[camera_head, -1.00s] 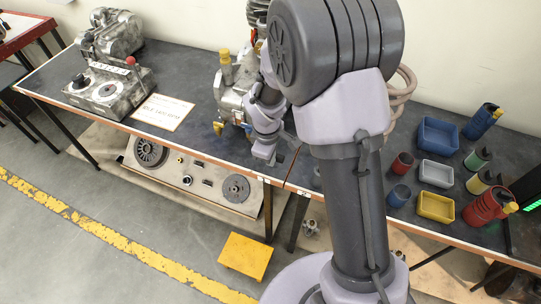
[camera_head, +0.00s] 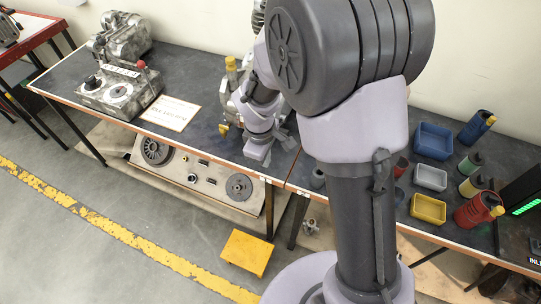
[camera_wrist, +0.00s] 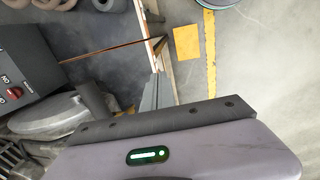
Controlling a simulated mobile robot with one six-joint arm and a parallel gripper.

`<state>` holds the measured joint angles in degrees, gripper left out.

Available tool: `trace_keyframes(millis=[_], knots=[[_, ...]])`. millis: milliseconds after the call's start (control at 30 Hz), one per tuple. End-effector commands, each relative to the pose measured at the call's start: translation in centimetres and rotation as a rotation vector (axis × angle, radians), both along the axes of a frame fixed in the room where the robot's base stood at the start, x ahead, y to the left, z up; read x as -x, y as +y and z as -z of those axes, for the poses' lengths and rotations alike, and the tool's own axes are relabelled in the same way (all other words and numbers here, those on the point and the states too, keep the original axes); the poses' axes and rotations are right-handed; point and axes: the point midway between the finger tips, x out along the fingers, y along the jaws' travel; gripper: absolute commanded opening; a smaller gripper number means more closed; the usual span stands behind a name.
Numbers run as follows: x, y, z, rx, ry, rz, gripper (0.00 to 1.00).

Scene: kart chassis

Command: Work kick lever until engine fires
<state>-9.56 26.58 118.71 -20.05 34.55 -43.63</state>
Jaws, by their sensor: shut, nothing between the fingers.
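A grey metal engine (camera_head: 234,86) with a yellow-capped part stands on the dark bench, largely hidden behind my arm. The wrist view shows part of a grey cast housing (camera_wrist: 62,114) at the left, probably the same engine. I cannot make out the kick lever with certainty in either view. My gripper (camera_head: 278,141) is low beside the engine's front, over the bench near its front edge. In the wrist view my gripper (camera_wrist: 157,92) is shut and empty, with its dark bar and pale body filling the bottom. Whether it touches the engine is unclear.
A control unit (camera_head: 118,92) with a red-knobbed lever and a paper notice (camera_head: 171,113) lie left on the bench. A blue tray (camera_head: 433,140), a yellow tray (camera_head: 428,208) and a red can (camera_head: 474,211) sit right.

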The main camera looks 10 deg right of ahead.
Motion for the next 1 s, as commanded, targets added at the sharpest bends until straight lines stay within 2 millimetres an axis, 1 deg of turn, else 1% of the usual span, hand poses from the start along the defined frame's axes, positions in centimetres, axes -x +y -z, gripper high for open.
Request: trace_keyframes(millis=[33, 100, 200, 300, 1000], knots=[[0.4, 0.4, -1.3, -0.001, -0.002, -0.001, 0.0], [1.0, 0.8, -2.3, -0.001, -0.002, 0.0, 0.0], [1.7, 1.3, -3.3, -0.001, -0.001, 0.0, 0.0], [2.0, 1.5, -3.8, -0.001, 0.001, 0.0, 0.0], [2.2, 1.6, -3.9, -0.001, 0.001, 0.001, 0.0]])
